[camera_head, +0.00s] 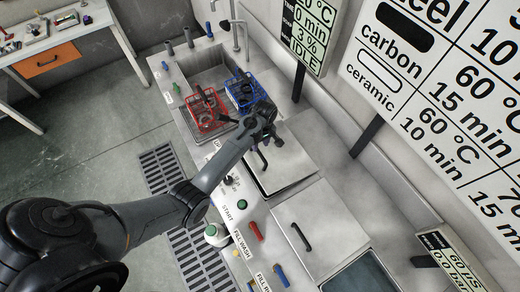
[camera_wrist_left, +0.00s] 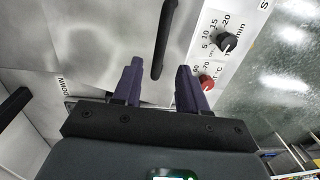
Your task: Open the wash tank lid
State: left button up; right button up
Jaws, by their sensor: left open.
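A pale metal lid (camera_head: 290,165) with a black bar handle (camera_head: 262,160) lies on the bench just beyond my left gripper (camera_head: 264,122). It looks like the wash tank lid, but I read no name on it. A dark gap shows along its lower edge. In the left wrist view the handle (camera_wrist_left: 164,38) stands ahead of the two fingers of my left gripper (camera_wrist_left: 157,88), roughly in line with the space between them. The fingers are apart, with nothing between their tips. My right gripper is not in view.
A second lid (camera_head: 325,222) with a black handle lies nearer the front. A red basket (camera_head: 204,108) and a blue basket (camera_head: 243,90) stand by the sink, close to my left gripper. A black knob (camera_wrist_left: 227,42) and a red knob (camera_wrist_left: 207,82) sit beside the lid.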

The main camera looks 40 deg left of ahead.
aim_at(259, 152)
pick_arm(q)
jog(key=shift+s+f, duration=0.2)
jog(key=shift+f, duration=2.35)
grip_shut()
